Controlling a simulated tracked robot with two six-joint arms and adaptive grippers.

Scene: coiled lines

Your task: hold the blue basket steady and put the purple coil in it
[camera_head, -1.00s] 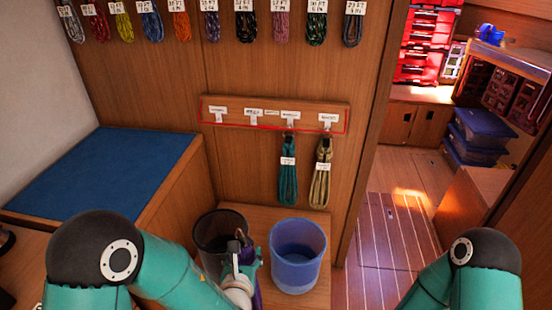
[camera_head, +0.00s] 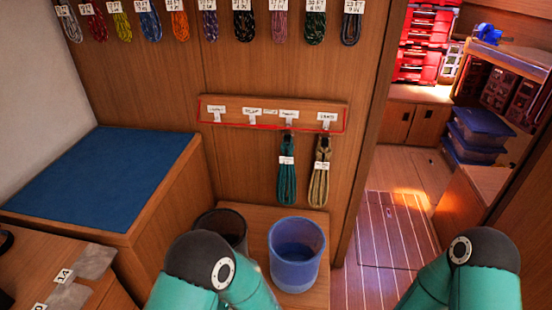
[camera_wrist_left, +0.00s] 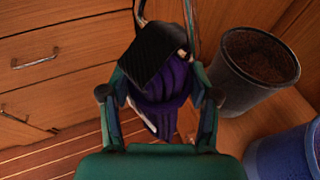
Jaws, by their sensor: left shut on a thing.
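The blue basket (camera_head: 296,255) stands upright on the wooden ledge below the hooks, looking empty in the head view. Its rim also shows at the lower right corner of the left wrist view (camera_wrist_left: 285,155). My left gripper (camera_wrist_left: 160,97) is shut on the purple coil (camera_wrist_left: 165,85), which has a black part at its top. The coil hangs to the left of the black basket and apart from the blue basket in the wrist view. In the head view my own left arm hides the gripper and coil. My right gripper is out of view; only its arm shows.
A black basket (camera_head: 224,224) stands left of the blue one, partly hidden by my left arm; it also shows in the wrist view (camera_wrist_left: 255,70). A teal coil (camera_head: 287,175) and a tan coil (camera_head: 319,175) hang from the label rail (camera_head: 270,117) above.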

